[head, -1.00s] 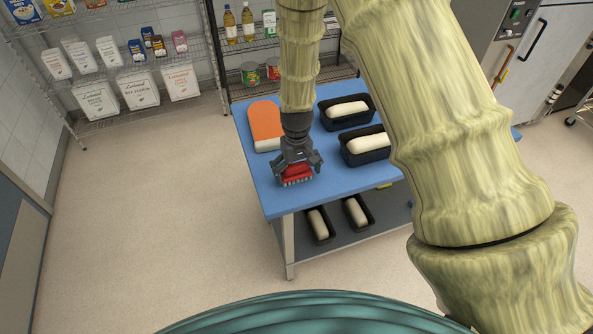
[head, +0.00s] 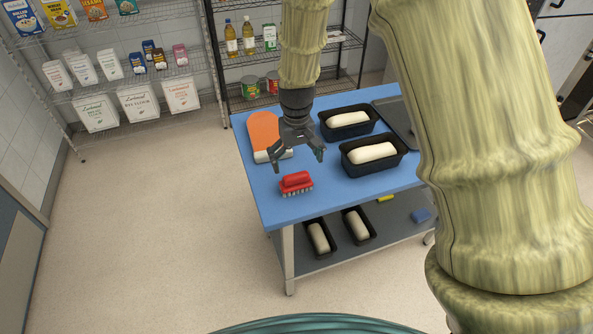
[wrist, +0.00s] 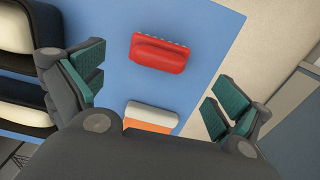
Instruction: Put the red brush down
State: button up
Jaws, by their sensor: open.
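The red brush (head: 296,183) lies on the blue table top (head: 345,192) near its front left corner, bristles toward the front edge. It is free of the gripper. In the wrist view the red brush (wrist: 159,53) lies ahead of the jaws, with blue surface around it. My gripper (head: 298,162) is open and empty, held above the table behind and above the brush. Its spread fingers also show in the wrist view (wrist: 155,92), with nothing between the pads.
An orange and white scraper (head: 264,130) lies behind the brush. Black pans with dough (head: 372,154) stand to the right on the table. More dough pans (head: 319,238) sit on the lower shelf. Wire racks with packages (head: 138,102) stand at the back. Floor is clear at left.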

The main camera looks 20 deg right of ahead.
jog(key=shift+r+b, duration=0.35)
jog(key=shift+r, duration=1.15)
jog(key=shift+s, duration=0.1)
